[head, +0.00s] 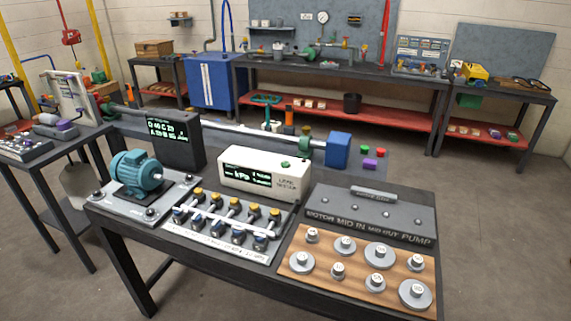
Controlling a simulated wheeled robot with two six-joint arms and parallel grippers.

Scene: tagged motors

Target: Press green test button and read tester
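The tester, a white box (264,174), stands at the middle back of the near dark table. A small green button (285,164) sits on its top. Its front has a dark screen (249,177) with small pale green characters that I cannot read surely, and a printed label to the right of the screen. A teal motor (137,173) is on a grey plate at the left of the table. Neither of my grippers shows in the head view, and nothing touches the tester or its button.
A black box with a lit display (175,141) stands behind the motor. A rack of yellow-capped fittings (226,223) lies before the tester. A wooden tray (359,274) of round grey weights and a grey labelled case (376,216) fill the right. Another bench (66,154) stands left.

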